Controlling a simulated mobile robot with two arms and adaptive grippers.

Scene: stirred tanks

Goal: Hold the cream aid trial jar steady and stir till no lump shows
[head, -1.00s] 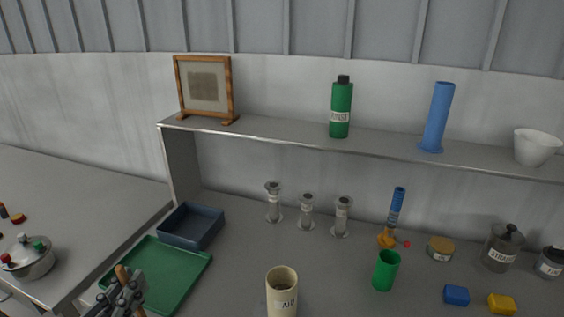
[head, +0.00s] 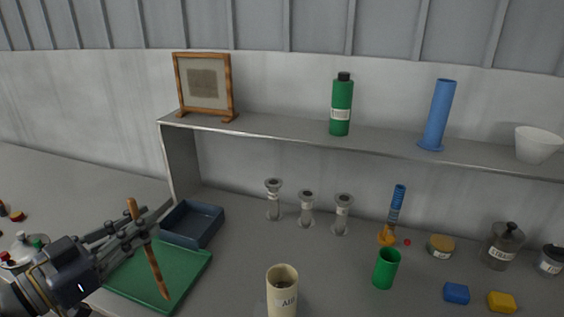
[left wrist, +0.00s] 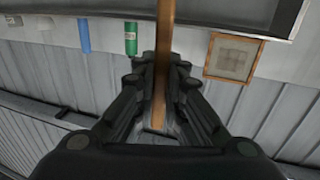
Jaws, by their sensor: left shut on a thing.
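The cream jar (head: 283,291) labelled AID stands upright at the bottom middle of the head view; its lower end is cut off or hidden, and I cannot see its contents. My left gripper (head: 143,232) is shut on a brown wooden stick (head: 153,264), held slanted above the green tray, left of the jar and apart from it. The stick also shows in the left wrist view (left wrist: 163,60) between the fingers. My right gripper is not in view.
A green tray (head: 186,285) and a blue-grey bin (head: 216,219) lie left of the jar. A green cup (head: 386,269), a blue block (head: 456,293) and a yellow block (head: 501,302) stand to the right. A shelf (head: 290,131) runs along the back.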

